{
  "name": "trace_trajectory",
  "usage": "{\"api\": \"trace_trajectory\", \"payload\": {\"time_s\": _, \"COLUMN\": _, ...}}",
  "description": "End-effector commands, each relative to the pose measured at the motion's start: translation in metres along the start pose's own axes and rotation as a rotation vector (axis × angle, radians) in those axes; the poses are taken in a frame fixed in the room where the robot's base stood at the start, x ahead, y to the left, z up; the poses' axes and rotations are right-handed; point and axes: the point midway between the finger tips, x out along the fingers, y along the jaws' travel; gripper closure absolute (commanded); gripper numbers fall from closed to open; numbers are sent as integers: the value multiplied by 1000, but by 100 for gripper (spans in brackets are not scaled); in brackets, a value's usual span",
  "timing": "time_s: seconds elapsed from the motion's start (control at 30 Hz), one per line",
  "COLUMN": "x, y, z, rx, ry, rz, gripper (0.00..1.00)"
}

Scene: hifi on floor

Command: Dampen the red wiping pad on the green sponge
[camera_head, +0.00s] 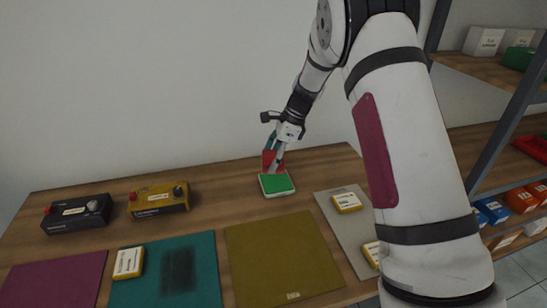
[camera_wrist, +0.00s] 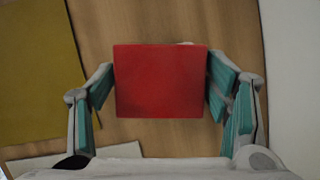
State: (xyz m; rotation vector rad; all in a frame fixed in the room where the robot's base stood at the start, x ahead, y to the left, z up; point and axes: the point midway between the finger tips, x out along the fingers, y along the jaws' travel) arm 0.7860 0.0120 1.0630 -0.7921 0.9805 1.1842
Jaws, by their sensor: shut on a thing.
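The red wiping pad (camera_wrist: 160,82) is between the teal-padded fingers of my gripper (camera_wrist: 160,85) in the wrist view, and the gripper is shut on it. In the head view the red pad (camera_head: 268,160) shows just behind the green sponge, partly covered by my gripper (camera_head: 275,158). The green sponge (camera_head: 277,183) lies in a shallow white tray (camera_head: 281,195) on the wooden table. The pad appears close to the sponge's far edge; I cannot tell whether they touch. In the wrist view the pad hides most of what is beneath it.
An olive mat (camera_head: 282,258), a teal mat (camera_head: 200,280) with a dark patch and a magenta mat (camera_head: 55,283) lie in front. A black box (camera_head: 77,215) and a yellow box (camera_head: 159,199) stand left. A grey mat (camera_head: 338,215) holds yellow-and-white blocks. Shelves (camera_head: 490,150) stand right.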

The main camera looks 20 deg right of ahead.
Motion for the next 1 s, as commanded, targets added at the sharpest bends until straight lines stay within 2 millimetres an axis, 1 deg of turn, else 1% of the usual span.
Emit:
{"api": "trace_trajectory", "payload": {"time_s": 0.03, "x": 1, "y": -4, "z": 0, "rx": 105, "ry": -1, "rz": -45, "gripper": 52}}
{"api": "trace_trajectory", "payload": {"time_s": 0.1, "x": 1, "y": -6, "z": -2, "rx": 246, "ry": 0, "rz": -102, "gripper": 52}}
{"api": "trace_trajectory", "payload": {"time_s": 0.2, "x": -1, "y": -8, "z": -6, "rx": 392, "ry": 2, "rz": -164, "gripper": 52}}
{"api": "trace_trajectory", "payload": {"time_s": 0.3, "x": -2, "y": -8, "z": -8, "rx": 480, "ry": 2, "rz": -198, "gripper": 52}}
{"api": "trace_trajectory", "payload": {"time_s": 0.43, "x": -2, "y": -9, "z": -11, "rx": 527, "ry": 2, "rz": -218, "gripper": 52}}
{"api": "trace_trajectory", "payload": {"time_s": 0.53, "x": 3, "y": -9, "z": -13, "rx": 532, "ry": 3, "rz": -219, "gripper": 52}}
{"api": "trace_trajectory", "payload": {"time_s": 1.0, "x": 44, "y": -9, "z": -30, "rx": 529, "ry": 3, "rz": -217, "gripper": 52}}
